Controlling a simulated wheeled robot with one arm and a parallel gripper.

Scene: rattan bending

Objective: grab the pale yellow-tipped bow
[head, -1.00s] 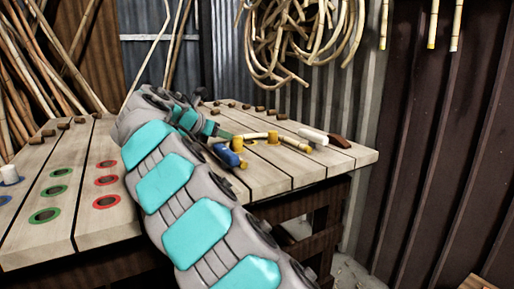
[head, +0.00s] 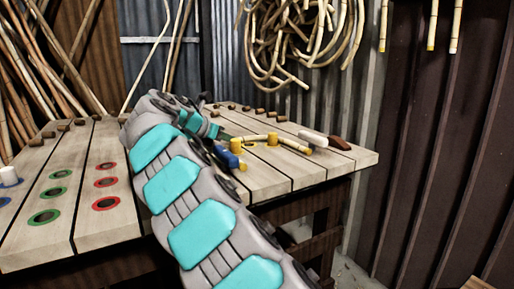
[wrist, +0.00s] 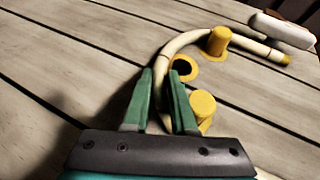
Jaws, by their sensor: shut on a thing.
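The pale yellow-tipped bow (wrist: 182,42) is a curved cream rattan rod lying over the plank table. In the wrist view its far end has a yellow tip, and its near end runs down between my green fingers. My gripper (wrist: 160,88) is shut on that near end. The bow curves past a tall yellow peg (wrist: 218,42), and a shorter yellow peg (wrist: 201,106) stands right of my fingers. In the head view the bow (head: 290,144) shows right of my gripper (head: 226,137), partly hidden by pegs and my arm.
A yellow-ringed hole (wrist: 183,68) is beside the bow. A white cylinder (head: 312,138) and a brown block (head: 339,143) lie near the yellow tip. A blue item (head: 233,160) is by my arm. Red-ringed holes (head: 106,182) and green-ringed holes (head: 52,192) line the left planks.

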